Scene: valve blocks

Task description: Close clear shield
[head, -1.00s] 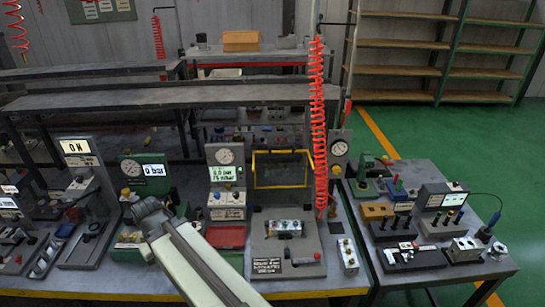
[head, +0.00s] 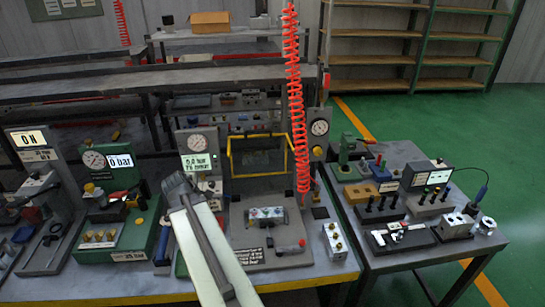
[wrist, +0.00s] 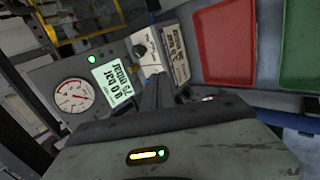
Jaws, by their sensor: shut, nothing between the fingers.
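The clear shield (head: 258,156) is a see-through panel in a yellow frame. It stands raised and upright at the back of a grey fixture plate (head: 240,215). A metal valve block (head: 266,214) sits uncovered on that plate, in front of the shield. My gripper (head: 176,184) is left of the shield and apart from it, in front of the gauge panel. In the wrist view my dark gripper fingers (wrist: 151,93) are together and empty, pointing toward the gauge panel.
A gauge panel (head: 198,146) with a lit display stands left of the shield. A red coiled hose (head: 297,110) hangs close to the shield's right side. A green gauge station (head: 120,215) is at left. A red tray (wrist: 225,38) shows in the wrist view.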

